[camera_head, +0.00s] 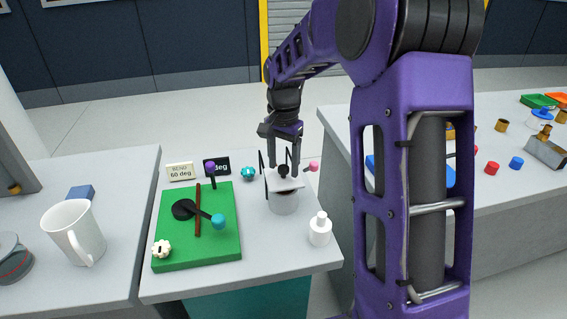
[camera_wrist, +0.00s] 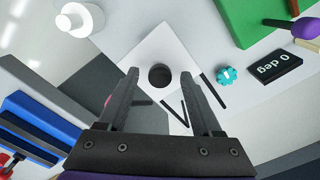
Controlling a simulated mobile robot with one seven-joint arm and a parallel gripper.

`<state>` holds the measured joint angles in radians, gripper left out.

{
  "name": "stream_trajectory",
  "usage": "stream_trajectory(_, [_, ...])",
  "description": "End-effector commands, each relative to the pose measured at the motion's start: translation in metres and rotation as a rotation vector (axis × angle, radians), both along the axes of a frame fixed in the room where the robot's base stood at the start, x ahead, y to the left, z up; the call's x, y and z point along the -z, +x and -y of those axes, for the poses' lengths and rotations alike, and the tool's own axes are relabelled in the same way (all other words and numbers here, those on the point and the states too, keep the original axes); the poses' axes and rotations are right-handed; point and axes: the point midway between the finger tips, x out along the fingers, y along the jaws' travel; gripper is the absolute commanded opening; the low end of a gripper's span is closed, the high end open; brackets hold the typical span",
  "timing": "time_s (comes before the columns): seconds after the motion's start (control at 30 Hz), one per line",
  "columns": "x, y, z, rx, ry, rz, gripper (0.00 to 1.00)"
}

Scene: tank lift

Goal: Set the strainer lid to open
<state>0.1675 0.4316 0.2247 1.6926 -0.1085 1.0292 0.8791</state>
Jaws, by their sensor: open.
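The strainer (camera_head: 285,204) is a light grey cylinder near the right edge of the middle table. Its pale square lid (camera_head: 290,185) lies across the top and has a black round knob (camera_head: 283,171). In the wrist view, the lid (camera_wrist: 165,42) is a white square and the knob (camera_wrist: 160,75) is a dark disc. My gripper (camera_head: 280,166) is open above the lid, pointing down. In the wrist view, my gripper's fingertips (camera_wrist: 159,74) stand on either side of the knob; I cannot tell whether they touch it. The lid hides the strainer's inside.
A green board (camera_head: 170,245) with levers lies left of the strainer. A white bottle (camera_head: 320,232) stands close on its right front. A teal gear (camera_head: 248,174), a "0 deg" sign (camera_wrist: 276,67) and a pink knob (camera_head: 313,166) are nearby. A white mug (camera_head: 72,228) is on the left table.

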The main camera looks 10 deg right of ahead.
Motion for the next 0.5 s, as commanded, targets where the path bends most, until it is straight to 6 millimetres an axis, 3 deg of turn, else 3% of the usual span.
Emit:
stream_trajectory(0.13, [-0.0002,0.0000,0.0000,0.000,0.000,0.000,0.64])
stream_trajectory(0.5, [-0.0005,-0.0001,0.0001,-0.001,0.000,0.000,0.00])
